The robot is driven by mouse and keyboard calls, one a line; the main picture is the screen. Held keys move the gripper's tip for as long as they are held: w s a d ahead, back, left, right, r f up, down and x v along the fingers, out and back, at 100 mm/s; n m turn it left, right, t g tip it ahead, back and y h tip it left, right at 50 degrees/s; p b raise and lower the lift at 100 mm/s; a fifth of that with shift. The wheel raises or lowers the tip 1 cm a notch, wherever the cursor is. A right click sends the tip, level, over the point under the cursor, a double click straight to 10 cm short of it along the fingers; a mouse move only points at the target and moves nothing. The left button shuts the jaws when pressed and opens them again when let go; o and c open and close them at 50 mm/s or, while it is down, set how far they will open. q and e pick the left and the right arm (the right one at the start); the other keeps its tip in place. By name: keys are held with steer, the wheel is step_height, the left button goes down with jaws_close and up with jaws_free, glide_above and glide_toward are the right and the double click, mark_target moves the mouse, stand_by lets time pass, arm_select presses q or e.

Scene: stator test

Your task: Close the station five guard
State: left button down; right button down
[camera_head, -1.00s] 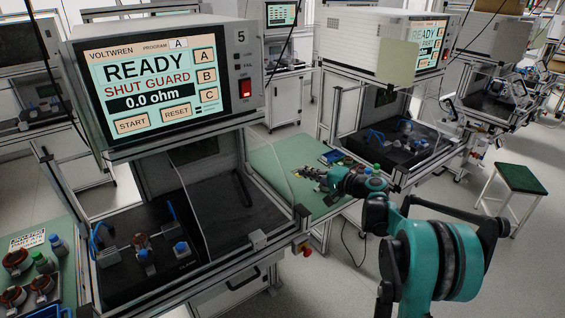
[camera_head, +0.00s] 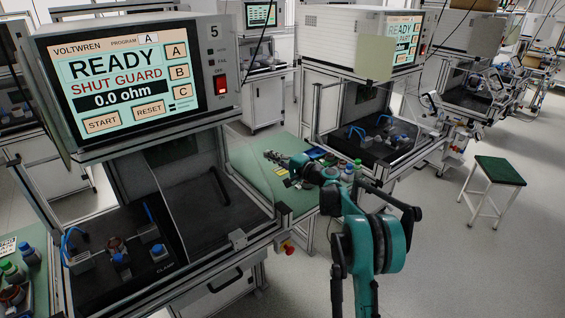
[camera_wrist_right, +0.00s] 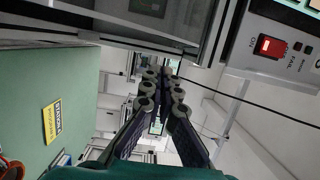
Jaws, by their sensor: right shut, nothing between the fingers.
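Station five (camera_head: 130,80) carries a "5" and a screen reading "READY, SHUT GUARD, 0.0 ohm". Its guard (camera_head: 215,205) looks like a clear panel at the right of the work bay, with a small pale block (camera_head: 237,239) at its lower front edge. The left part of the bay is uncovered, and a brown-topped stator (camera_head: 118,246) with blue clamp parts sits there on a black base. My right gripper (camera_head: 272,155) is shut and empty, over the green table right of the station and apart from the guard. Its fingers (camera_wrist_right: 160,88) show in the wrist view. My left gripper is out of view.
A green side table (camera_head: 270,180) lies between station five and the neighbouring station (camera_head: 375,140), with bottles near its right end. A green stool (camera_head: 498,170) stands on open floor at right.

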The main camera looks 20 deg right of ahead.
mark_target(164, 195)
steer(key=shift+s+a+r, duration=0.1)
steer(key=shift+s+a, duration=0.2)
steer(key=shift+a, duration=0.3)
steer(key=shift+s+a, duration=0.25)
steer(key=shift+a, duration=0.35)
steer(key=shift+a, duration=0.1)
steer(key=s+a, duration=0.4)
steer(key=a, duration=0.7)
steer(key=s+a, duration=0.4)
steer(key=a, duration=0.7)
steer(key=s+a, duration=0.4)
steer(key=a, duration=0.7)
steer(key=shift+s+a, duration=0.1)
steer(key=shift+a, duration=0.1)
steer(key=shift+s, duration=0.1)
